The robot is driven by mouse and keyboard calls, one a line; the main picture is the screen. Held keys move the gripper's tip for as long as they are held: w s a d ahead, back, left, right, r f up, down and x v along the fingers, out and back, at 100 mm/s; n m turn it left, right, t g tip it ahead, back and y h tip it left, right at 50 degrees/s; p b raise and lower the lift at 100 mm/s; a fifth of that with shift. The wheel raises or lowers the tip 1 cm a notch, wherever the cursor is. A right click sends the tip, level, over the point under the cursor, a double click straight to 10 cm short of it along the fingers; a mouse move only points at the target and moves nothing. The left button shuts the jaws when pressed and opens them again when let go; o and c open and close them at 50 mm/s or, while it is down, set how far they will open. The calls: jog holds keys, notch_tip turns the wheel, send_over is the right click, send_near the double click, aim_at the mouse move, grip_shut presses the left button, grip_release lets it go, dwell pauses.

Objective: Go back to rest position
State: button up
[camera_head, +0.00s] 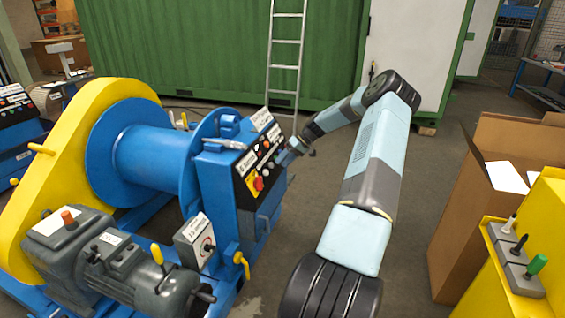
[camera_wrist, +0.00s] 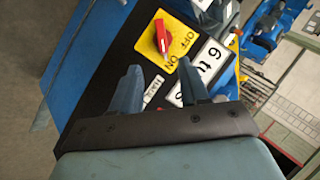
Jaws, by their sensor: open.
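My arm reaches over from the lower middle of the head view, bends at the top and comes down to the left. My gripper (camera_head: 284,158) is at the right edge of the blue machine's black control panel (camera_head: 243,165). In the wrist view my gripper (camera_wrist: 160,78) shows two blue-grey fingers spread apart with nothing between them. Beyond the fingertips is a red rotary switch (camera_wrist: 162,36) on a yellow OFF/ON plate (camera_wrist: 180,34). The fingers look apart from the switch, but the exact gap to the panel cannot be told.
The blue winch drum (camera_head: 150,155) with its yellow chain guard (camera_head: 50,185) stands at left. A green container (camera_head: 210,50) and a ladder (camera_head: 285,70) are behind. A cardboard box (camera_head: 460,215) and a yellow stand (camera_head: 545,230) are at right. Bare floor lies between.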

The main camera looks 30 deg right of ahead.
jog(key=s+a+r+n+g+h, duration=0.1)
jog(key=s+a+r+h, duration=0.4)
jog(key=a+r, duration=0.8)
jog(key=s+a+r+g+h, duration=0.1)
jog(key=s+a+r+h, duration=0.1)
jog(key=s+a+r, duration=0.85)
jog(key=s+a+r+m+t+h, duration=0.1)
jog(key=s+a+r+t+h, duration=0.1)
jog(key=s+a+r, duration=0.85)
jog(key=s+m+t, duration=0.1)
jog(key=s+t, duration=0.1)
jog(key=s, duration=1.4)
jog(key=shift+s+a+r+t, duration=0.15)
jog(key=shift+s+r+t, duration=0.15)
jog(key=shift+s+r, duration=0.1)
